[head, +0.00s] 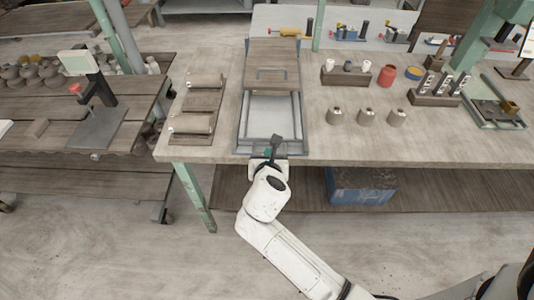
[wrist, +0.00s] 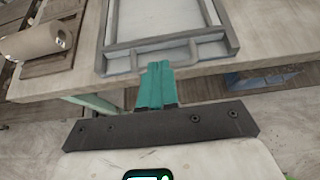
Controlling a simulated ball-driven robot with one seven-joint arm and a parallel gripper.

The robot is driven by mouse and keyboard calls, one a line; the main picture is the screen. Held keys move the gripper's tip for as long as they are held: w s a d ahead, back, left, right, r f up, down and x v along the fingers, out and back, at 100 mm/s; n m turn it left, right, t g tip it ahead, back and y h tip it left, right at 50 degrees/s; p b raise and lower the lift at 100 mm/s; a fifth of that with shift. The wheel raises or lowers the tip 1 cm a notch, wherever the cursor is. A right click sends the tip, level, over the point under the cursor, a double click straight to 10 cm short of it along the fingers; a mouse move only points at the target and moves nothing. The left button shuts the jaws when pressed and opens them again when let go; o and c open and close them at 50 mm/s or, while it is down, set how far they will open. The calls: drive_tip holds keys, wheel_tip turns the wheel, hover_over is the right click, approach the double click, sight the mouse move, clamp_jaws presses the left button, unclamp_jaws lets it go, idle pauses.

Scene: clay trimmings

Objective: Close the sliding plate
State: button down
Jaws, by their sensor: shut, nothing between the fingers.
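A long grey tray-like frame (head: 240,132) lies on the workbench, its near end at the front edge. A wooden plate (head: 272,58) with a bar handle covers its far part. The near part is uncovered and shows a pale floor. In the wrist view the near part of the frame (wrist: 170,18) has a grey bracket-like handle at its front. I cannot tell which handled part is the sliding plate. My gripper (head: 268,154) is shut and empty at the frame's near end. Its teal fingers (wrist: 155,82) point at the front handle; contact is unclear.
Wooden boards with rollers (head: 192,124) lie left of the frame. Several small pots (head: 367,117), a red jar (head: 387,76) and a rack (head: 437,88) stand to the right. A blue crate (head: 360,187) sits on the shelf below. The bench just right of the frame is clear.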

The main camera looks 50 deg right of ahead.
drive_tip(key=x, duration=0.7)
drive_tip(key=shift+w+d+f, duration=0.1)
drive_tip(key=shift+d+f, duration=0.05)
drive_tip(key=shift+w, duration=0.1)
drive_tip(key=b, duration=0.2)
approach(270, 100)
drive_tip(key=d+f, duration=0.1)
drive_tip(key=w+d+f, duration=0.1)
drive_tip(key=f, duration=0.1)
drive_tip(key=shift+w+d+f, duration=0.2)
drive_tip(key=shift+w+d, duration=0.1)
drive_tip(key=shift+d, duration=0.1)
drive_tip(key=shift+w+d+r, duration=0.1)
drive_tip(key=shift+w+d, duration=0.2)
drive_tip(key=shift+d, duration=0.05)
drive_tip(key=shift+r, duration=0.15)
drive_tip(key=shift+w+r, duration=0.15)
